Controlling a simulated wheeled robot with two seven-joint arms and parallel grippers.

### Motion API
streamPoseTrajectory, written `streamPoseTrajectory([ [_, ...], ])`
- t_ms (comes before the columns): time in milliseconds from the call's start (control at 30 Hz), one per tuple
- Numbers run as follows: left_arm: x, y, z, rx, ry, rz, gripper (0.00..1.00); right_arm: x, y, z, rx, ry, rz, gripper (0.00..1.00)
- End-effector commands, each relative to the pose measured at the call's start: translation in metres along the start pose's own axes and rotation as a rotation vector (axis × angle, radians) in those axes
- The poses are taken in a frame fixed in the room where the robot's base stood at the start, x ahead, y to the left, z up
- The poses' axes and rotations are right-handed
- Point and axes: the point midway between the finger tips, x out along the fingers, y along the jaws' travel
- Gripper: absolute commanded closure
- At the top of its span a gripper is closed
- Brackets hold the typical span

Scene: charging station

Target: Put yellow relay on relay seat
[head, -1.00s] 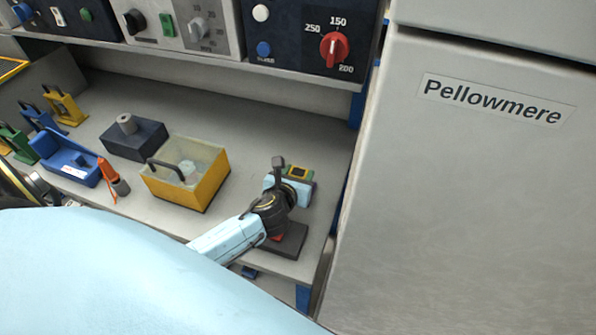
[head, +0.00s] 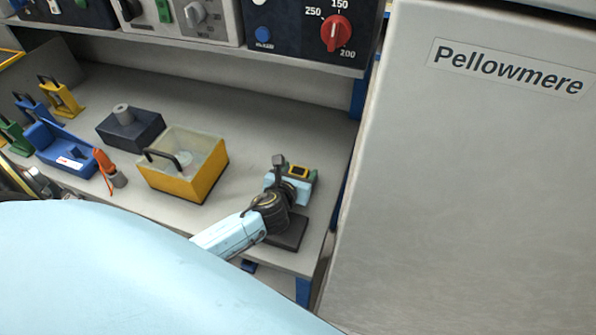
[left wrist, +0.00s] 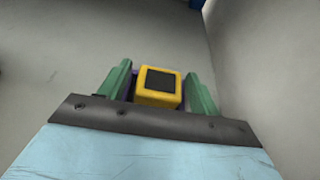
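The yellow relay (left wrist: 160,87), a small yellow block with a black top, sits between the green fingers of my left gripper (left wrist: 159,92) in the left wrist view. Purple shows at its sides. The fingers appear closed on it. In the head view the left gripper (head: 299,172) and the relay (head: 298,170) are over the right end of the bench. A dark flat block (head: 290,234) lies in front of the gripper, partly hidden by my left arm; I cannot tell if it is the relay seat. My right gripper is not in view.
A yellow box (head: 180,184) with clear upper walls stands left of the gripper. A dark block with a grey cylinder (head: 136,134), a blue tray (head: 55,147) and an orange-handled tool (head: 104,162) lie further left. A tall grey cabinet (head: 470,200) bounds the right side.

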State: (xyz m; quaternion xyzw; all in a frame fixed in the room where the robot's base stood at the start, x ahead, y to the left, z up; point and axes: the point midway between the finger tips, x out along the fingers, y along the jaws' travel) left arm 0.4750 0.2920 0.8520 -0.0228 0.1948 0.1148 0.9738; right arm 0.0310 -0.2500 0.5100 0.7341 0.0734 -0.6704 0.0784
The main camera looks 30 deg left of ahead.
Motion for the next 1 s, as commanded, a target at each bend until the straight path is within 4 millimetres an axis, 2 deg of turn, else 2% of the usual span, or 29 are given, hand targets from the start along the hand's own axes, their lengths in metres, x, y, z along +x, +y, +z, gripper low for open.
streamPoseTrajectory([
  [333,-0.002,0.000,-0.001,0.000,0.001,0.000,0.30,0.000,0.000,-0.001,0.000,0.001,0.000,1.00],
  [467,-0.013,0.000,-0.001,0.002,0.002,0.000,0.30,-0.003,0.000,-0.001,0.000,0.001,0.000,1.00],
  [800,-0.087,0.000,0.000,0.000,0.003,-0.001,0.30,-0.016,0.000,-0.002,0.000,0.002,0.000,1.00],
  [1000,-0.120,0.000,-0.001,0.001,0.003,-0.001,0.30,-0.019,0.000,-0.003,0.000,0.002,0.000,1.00],
])
